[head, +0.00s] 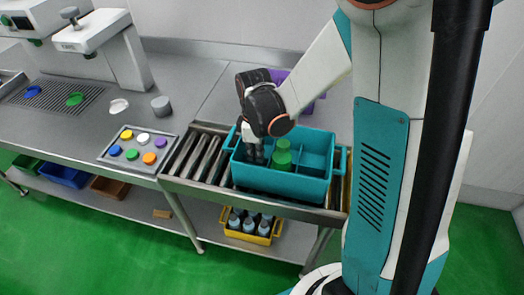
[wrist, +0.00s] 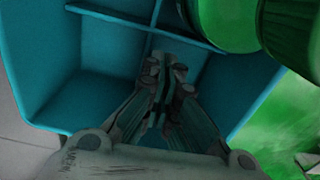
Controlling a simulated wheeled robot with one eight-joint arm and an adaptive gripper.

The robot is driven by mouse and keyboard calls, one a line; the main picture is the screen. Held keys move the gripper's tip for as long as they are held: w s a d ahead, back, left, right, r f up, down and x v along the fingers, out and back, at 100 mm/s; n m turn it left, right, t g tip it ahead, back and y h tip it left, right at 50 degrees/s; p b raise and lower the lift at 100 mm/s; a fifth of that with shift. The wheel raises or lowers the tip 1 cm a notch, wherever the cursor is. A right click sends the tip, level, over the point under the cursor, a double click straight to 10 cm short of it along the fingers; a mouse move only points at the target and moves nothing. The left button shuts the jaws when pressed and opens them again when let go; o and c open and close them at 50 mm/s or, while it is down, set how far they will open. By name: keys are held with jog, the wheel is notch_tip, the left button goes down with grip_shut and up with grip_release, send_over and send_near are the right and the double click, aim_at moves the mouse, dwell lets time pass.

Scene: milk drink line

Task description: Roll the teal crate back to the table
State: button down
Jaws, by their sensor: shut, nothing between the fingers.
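The teal crate (head: 285,182) stands on the roller conveyor (head: 200,160), to the right of the steel table (head: 130,120). Bare rollers show between the crate and the table. Inside it are dividers and green bottles (head: 281,158) with green caps. My gripper (head: 254,152) points down into the left part of the crate. In the wrist view my gripper (wrist: 165,90) has its fingers together inside an empty compartment, close to a divider. The crate wall (wrist: 50,70) and a green bottle (wrist: 232,22) show around it. I cannot tell whether the fingers touch the crate.
A tray of coloured caps (head: 138,147) lies on the table's right end, near the rollers. A purple crate (head: 290,88) is behind my arm. A yellow crate with bottles (head: 250,225) sits on the shelf below. A grey cylinder (head: 161,106) stands on the table.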

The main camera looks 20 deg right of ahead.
jog(key=shift+w+a, duration=0.55)
jog(key=shift+a, duration=0.3)
jog(key=w+a, duration=0.3)
jog(key=a, duration=0.2)
jog(key=w+a, duration=0.4)
jog(key=a, duration=0.1)
jog(key=w+a, duration=0.4)
jog(key=a, duration=0.2)
